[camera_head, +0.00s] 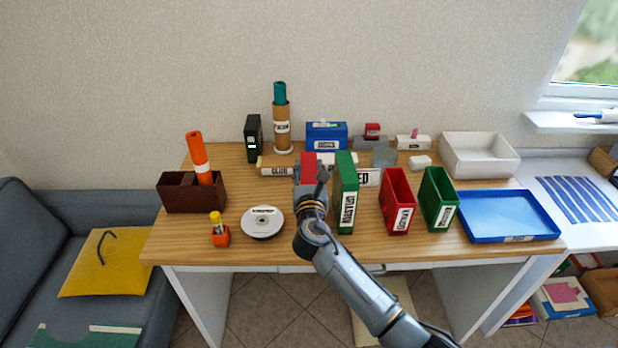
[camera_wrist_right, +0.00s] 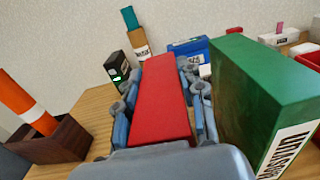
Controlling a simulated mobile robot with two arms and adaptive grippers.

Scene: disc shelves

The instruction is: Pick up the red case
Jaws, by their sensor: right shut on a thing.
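A red case (camera_wrist_right: 160,100) stands between the fingers of my right gripper, which is shut on it in the right wrist view. In the head view only its upper part (camera_head: 309,160) shows above my right gripper (camera_head: 311,178); the rest is hidden by the hand. I cannot tell whether the case touches the table. A tall green case (camera_head: 346,190) stands close to the right of the gripper; it also shows large in the right wrist view (camera_wrist_right: 260,90). Another red case, an open-topped holder (camera_head: 397,202), stands further right. My left gripper is not in view.
A green open holder (camera_head: 438,199), a blue tray (camera_head: 510,216) and a white bin (camera_head: 480,157) are to the right. A brown box (camera_head: 180,195) and a disc stack (camera_head: 262,222) are to the left. Labelled items stand behind the gripper.

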